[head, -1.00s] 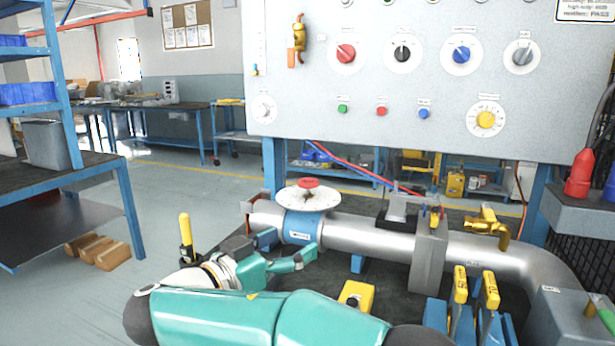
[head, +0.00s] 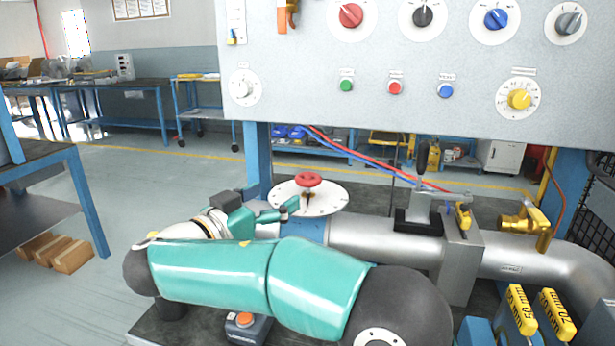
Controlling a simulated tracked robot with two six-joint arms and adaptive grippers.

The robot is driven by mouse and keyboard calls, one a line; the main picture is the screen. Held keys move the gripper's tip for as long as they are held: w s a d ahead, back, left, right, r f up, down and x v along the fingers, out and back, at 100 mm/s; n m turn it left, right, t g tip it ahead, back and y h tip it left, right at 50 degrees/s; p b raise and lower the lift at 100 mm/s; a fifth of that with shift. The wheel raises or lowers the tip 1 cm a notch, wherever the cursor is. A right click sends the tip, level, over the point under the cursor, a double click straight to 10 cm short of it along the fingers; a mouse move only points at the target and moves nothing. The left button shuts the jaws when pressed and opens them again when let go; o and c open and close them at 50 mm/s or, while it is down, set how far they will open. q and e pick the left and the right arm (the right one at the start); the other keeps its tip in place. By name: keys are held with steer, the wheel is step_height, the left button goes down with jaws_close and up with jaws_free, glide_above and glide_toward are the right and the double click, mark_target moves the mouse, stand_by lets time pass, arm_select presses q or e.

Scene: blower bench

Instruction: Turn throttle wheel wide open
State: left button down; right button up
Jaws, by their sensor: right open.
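The throttle wheel is a small red wheel (head: 309,179) on a short stem above a round white dial plate (head: 330,205). The plate sits on a blue collar (head: 312,230) around the grey pipe (head: 385,240). My right gripper (head: 286,211) is open and empty, with its teal fingers pointing right at the plate's near left edge. It appears lower than the red wheel and apart from it; whether a finger touches the plate I cannot tell. My teal right arm hides part of the collar and pipe. My left gripper is not in view.
A grey panel (head: 310,103) with knobs and buttons hangs above the pipe. A clamp block (head: 460,262), a brass valve (head: 527,225) and yellow-tagged blocks (head: 520,308) stand to the right. An orange-button box (head: 246,325) is below my arm.

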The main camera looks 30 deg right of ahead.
mark_target(300, 182)
steer(key=x, duration=1.1)
steer(key=shift+s, duration=0.2)
